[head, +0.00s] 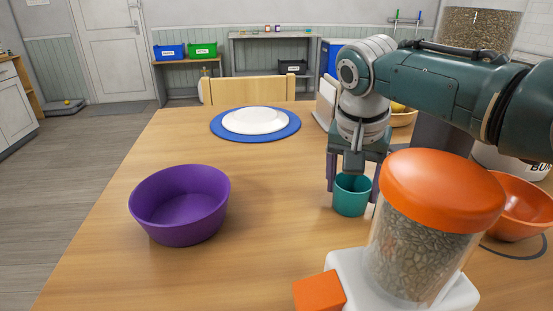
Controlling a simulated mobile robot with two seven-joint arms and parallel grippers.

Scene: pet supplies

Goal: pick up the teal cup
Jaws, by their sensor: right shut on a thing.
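The teal cup (350,199) stands upright on the wooden table, right of the middle in the head view. My right gripper (352,178) comes down over it from above, with its purple-grey fingers on either side of the cup. It is shut on the cup. The cup's base appears at or very near the table top; I cannot tell if there is a gap. Part of the right finger is hidden behind the orange-lidded dispenser. My left gripper is not in view.
A dispenser with an orange lid (441,187) stands close in front of the cup, to the right. A purple bowl (180,209) is at left. A white plate (255,121) lies on a blue mat (227,133) behind. An orange bowl (520,210) is at right. The table's middle is clear.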

